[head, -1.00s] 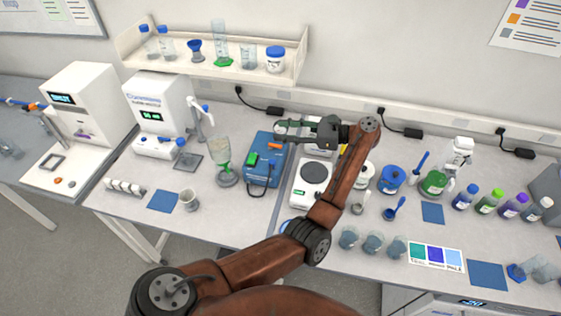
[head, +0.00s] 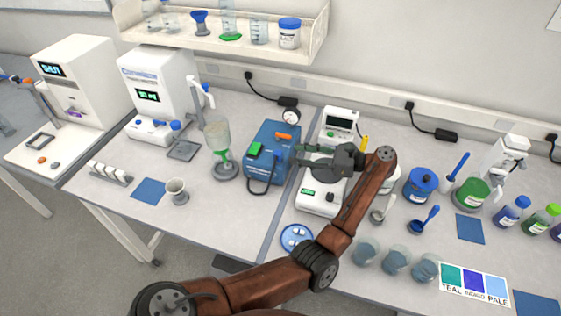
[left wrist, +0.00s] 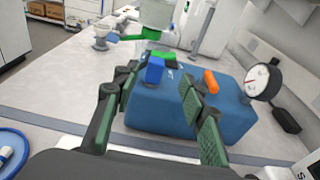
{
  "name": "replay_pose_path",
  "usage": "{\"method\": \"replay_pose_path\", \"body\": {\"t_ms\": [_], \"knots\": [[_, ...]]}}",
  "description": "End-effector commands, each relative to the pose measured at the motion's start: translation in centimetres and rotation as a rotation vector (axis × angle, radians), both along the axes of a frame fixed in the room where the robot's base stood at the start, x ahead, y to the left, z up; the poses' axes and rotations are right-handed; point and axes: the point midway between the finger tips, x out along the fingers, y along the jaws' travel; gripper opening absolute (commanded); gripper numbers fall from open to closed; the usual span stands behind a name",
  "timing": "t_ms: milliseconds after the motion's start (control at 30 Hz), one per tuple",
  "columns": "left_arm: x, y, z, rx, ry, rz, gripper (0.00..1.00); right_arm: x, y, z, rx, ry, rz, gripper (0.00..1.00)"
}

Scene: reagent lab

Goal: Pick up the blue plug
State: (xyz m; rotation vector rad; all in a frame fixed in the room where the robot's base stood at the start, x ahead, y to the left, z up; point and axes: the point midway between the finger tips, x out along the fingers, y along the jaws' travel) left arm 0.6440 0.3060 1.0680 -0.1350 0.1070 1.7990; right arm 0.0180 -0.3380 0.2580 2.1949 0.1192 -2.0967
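A small blue block, which looks like the blue plug (left wrist: 154,70), stands on top of the blue box (left wrist: 170,112) in the left wrist view. The same blue box (head: 262,172) stands left of the balance in the head view; I cannot make out the plug clearly there. My left gripper (head: 299,155) reaches in from the right at the box's right side, over the balance. In the left wrist view my left gripper (left wrist: 158,80) has its fingers spread, with the plug showing between them and nothing held. My right gripper is out of view.
The box also carries a green block (head: 255,149), an orange part (head: 284,136) and a round gauge (head: 290,116). The white balance (head: 318,199) is under my left gripper. A blue dish (head: 296,238) lies in front. A funnel stand (head: 224,170) is left of the box.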

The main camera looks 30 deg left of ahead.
Motion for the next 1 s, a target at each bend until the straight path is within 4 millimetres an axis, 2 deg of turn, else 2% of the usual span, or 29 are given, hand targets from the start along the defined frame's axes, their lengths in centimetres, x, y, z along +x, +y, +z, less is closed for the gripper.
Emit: {"method": "replay_pose_path", "body": {"t_ms": [367, 633, 933, 1000], "knots": [[-1.1, 3.5, -0.7, 0.0, 0.0, 0.005, 0.39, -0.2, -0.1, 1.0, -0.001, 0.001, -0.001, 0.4], [-2.3, 7.0, -1.5, 0.002, -0.001, 0.005, 0.39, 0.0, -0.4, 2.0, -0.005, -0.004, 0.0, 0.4], [-2.4, 7.5, -1.7, 0.0, -0.001, 0.003, 0.39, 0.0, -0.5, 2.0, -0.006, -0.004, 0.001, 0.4], [-2.4, 7.5, -1.7, 0.0, 0.0, 0.004, 0.36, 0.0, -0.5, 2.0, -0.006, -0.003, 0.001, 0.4]]}}
